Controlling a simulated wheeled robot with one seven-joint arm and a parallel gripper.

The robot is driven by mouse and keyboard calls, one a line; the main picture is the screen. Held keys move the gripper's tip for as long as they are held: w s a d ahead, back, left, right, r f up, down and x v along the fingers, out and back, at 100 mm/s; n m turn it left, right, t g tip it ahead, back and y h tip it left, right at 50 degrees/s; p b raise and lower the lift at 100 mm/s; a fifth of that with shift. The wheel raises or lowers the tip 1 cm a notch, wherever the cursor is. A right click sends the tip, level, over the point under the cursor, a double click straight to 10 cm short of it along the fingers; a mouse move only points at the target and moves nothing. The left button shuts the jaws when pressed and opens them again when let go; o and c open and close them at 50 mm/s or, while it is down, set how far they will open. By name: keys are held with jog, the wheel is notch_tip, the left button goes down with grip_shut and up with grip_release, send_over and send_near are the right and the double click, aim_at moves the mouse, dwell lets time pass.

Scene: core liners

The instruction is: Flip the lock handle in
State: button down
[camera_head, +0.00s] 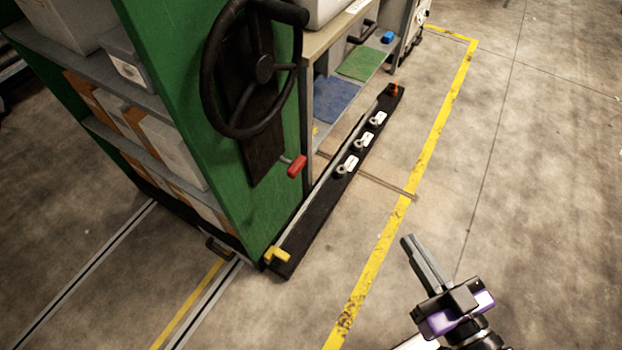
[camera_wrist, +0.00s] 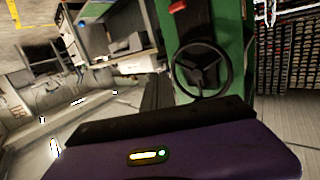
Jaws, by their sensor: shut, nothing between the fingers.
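The lock handle is a short lever with a red grip (camera_head: 297,166) on the green shelf end panel (camera_head: 190,60), low and right of the black handwheel (camera_head: 262,70). Its red grip points outward from the panel toward the lower right. In the wrist view the red grip (camera_wrist: 178,7) shows at the top edge, above the handwheel (camera_wrist: 202,70), with the picture turned over. My gripper (camera_head: 409,241) is shut and empty over the open floor, to the lower right of the handle and well apart from it. The handle's pivot is too small to make out clearly.
A black floor rail (camera_head: 315,215) with several small labelled fittings runs beside the shelving. A yellow stop (camera_head: 277,256) sits at its near end. A yellow floor line (camera_head: 385,240) passes between the rail and my gripper. Open concrete floor lies to the right.

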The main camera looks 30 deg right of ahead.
aim_at(301, 169)
jog(key=w+d+f+m+g+b, duration=0.1)
jog(key=w+d+f+m+b, duration=0.3)
jog(key=w+d+f, duration=0.35)
jog(key=w+d+f+m+g+b, duration=0.1)
jog(key=w+d+f+m+b, duration=0.3)
jog(key=w+f, duration=0.6)
jog(key=w+a+f+m+y+b, duration=0.2)
jog(key=w+m+y, duration=0.1)
jog(key=w+y, duration=0.1)
jog(key=s+a+r+n+y, duration=0.1)
jog(key=s+a+r+y, duration=0.1)
jog(key=a+y, duration=0.3)
jog(key=shift+a+r+y, duration=0.4)
jog(key=shift+r+y, duration=0.25)
jog(key=shift+y, duration=0.45)
jog(key=shift+w, duration=0.1)
jog(key=x, duration=1.4)
jog(key=shift+d+r, duration=0.15)
jog(key=shift+r, duration=0.05)
